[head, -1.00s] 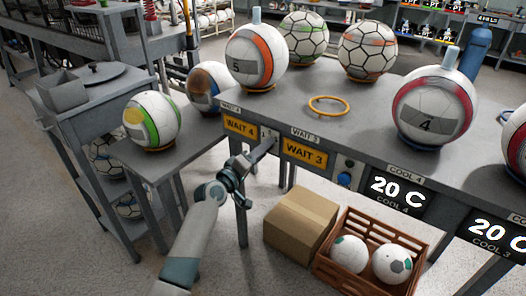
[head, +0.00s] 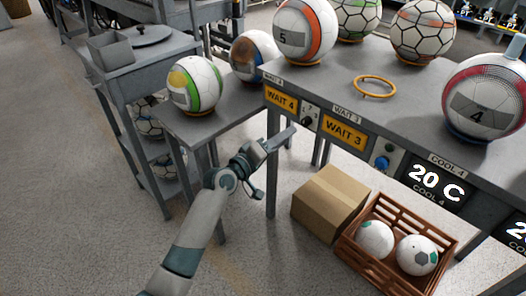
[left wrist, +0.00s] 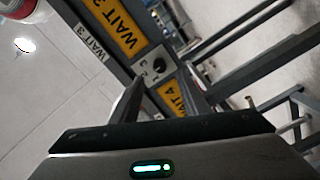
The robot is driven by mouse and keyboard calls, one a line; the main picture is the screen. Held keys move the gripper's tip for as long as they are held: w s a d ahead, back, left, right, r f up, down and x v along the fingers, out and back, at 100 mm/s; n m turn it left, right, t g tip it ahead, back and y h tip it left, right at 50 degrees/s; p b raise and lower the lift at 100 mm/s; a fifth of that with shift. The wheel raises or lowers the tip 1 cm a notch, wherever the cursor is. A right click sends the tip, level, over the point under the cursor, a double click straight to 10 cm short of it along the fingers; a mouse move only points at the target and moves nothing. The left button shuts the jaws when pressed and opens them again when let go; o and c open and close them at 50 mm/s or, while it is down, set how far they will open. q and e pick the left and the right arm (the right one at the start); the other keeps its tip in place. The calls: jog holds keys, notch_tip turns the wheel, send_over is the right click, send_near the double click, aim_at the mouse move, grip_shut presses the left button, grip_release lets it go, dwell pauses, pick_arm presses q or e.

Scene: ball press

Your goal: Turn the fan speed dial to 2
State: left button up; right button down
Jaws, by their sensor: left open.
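A small black dial (head: 307,122) sits on a light plate on the bench's front edge, between the WAIT 4 and WAIT 3 signs. It also shows in the left wrist view (left wrist: 158,66), facing the camera beyond the fingers. Small marks surround it, too small to read surely, so I cannot tell its setting. My left gripper (head: 289,132) is open and empty, just left of and below the dial in the head view. In the left wrist view its two fingers (left wrist: 163,82) point toward the plate, with the dial between their lines and apparently untouched. My right gripper is not in view.
The WAIT 4 sign (head: 281,99) and WAIT 3 sign (head: 345,133) flank the dial. A blue button (head: 382,162) is farther right. A cardboard box (head: 330,201) and a crate of balls (head: 352,252) stand on the floor below. Balls rest on the bench (head: 335,88).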

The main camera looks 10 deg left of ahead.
pick_arm(q)
jog(key=shift+v, duration=4.3)
jog(key=s+a+f+m+g+y+p, duration=0.15)
jog(key=s+f, duration=0.25)
jog(key=f, duration=0.6)
jog(key=s+a+f+g+y+p, duration=0.1)
jog(key=s+a+f+y, duration=0.2)
jog(key=f, duration=0.8)
jog(key=s+a+f+m+g+y+p, duration=0.15)
jog(key=s+f, duration=0.35)
jog(key=f, duration=0.5)
jog(key=s+a+f+m+g+y+p, duration=0.1)
jog(key=s+f+m+g, duration=0.1)
jog(key=s+f, duration=0.7)
jog(key=s+a+f+m+g+y+p, duration=0.1)
jog(key=s+f, duration=0.8)
jog(key=s, duration=0.9)
jog(key=shift+a+f+m+g+y+p, duration=0.35)
jog(key=shift+a+m+g+y, duration=0.2)
jog(key=shift+m+g, duration=0.5)
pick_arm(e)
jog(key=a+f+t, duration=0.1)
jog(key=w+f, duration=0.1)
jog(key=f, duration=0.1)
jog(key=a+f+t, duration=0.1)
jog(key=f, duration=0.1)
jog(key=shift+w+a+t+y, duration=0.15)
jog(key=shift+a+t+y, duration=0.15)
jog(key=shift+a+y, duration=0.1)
